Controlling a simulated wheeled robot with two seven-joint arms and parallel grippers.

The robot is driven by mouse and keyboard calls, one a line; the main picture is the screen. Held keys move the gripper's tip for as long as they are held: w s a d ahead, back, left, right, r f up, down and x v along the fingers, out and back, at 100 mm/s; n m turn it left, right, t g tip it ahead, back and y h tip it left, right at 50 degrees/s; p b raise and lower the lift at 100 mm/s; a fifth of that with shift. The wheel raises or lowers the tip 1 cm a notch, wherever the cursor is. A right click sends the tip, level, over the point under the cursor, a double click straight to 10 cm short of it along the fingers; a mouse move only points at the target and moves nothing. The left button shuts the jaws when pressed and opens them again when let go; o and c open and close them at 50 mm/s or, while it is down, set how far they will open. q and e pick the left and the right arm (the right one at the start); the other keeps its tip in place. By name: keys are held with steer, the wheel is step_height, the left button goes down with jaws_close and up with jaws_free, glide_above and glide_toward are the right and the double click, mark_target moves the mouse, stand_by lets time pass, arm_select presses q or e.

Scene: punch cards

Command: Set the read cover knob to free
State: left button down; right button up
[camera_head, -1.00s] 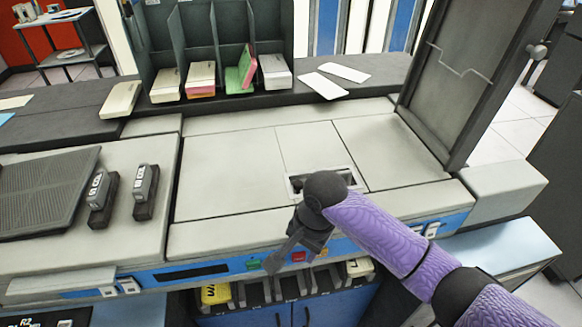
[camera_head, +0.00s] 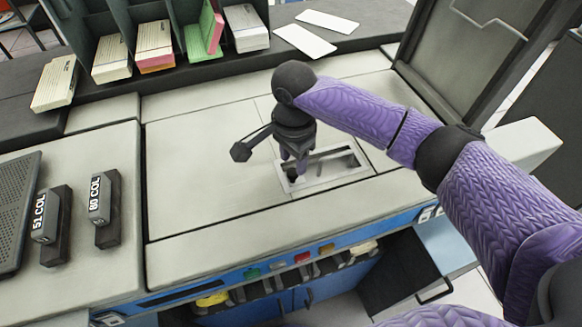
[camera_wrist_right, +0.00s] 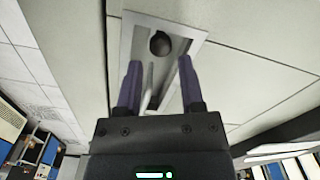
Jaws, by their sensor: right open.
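The read cover knob (camera_wrist_right: 160,43) is a dark round ball inside a pale rectangular frame (camera_wrist_right: 190,28) in the right wrist view. In the head view the frame (camera_head: 335,179) is set into the machine's top, with a dark recess. My right gripper (camera_head: 291,158) points down over the left end of this frame and mostly hides the knob there. In the right wrist view its two purple fingers (camera_wrist_right: 160,66) are apart and empty. The knob lies just beyond the fingertips, between their lines. I cannot tell any contact. My left gripper is not in view.
A raised dark cover (camera_head: 450,60) stands at the right. Card racks hold several card stacks (camera_head: 155,45) at the back. Two column blocks, 51 COL (camera_head: 47,215) and 80 COL (camera_head: 103,197), sit at left. The pale top left of the gripper is clear.

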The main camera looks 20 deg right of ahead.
mark_target(293, 172)
step_height(293, 172, down, 4)
steer(key=shift+r+b, duration=0.2)
steer(key=shift+b, duration=0.25)
steer(key=shift+c, duration=0.2)
jaws_close()
stand_by(0.8)
steer(key=r+p, duration=0.1)
steer(key=p, duration=0.1)
steer(key=r+p, duration=0.1)
steer(key=p, duration=0.1)
steer(key=shift+w+d+p, duration=0.15)
steer(key=shift+w+p, duration=0.1)
steer(key=shift+p, duration=0.05)
steer(key=d+p, duration=0.1)
steer(key=p, duration=0.3)
steer(key=shift+s+d+f+p, duration=0.1)
steer(key=shift+d+f+p, duration=0.1)
steer(key=shift+p, duration=0.15)
steer(key=shift+f, duration=0.65)
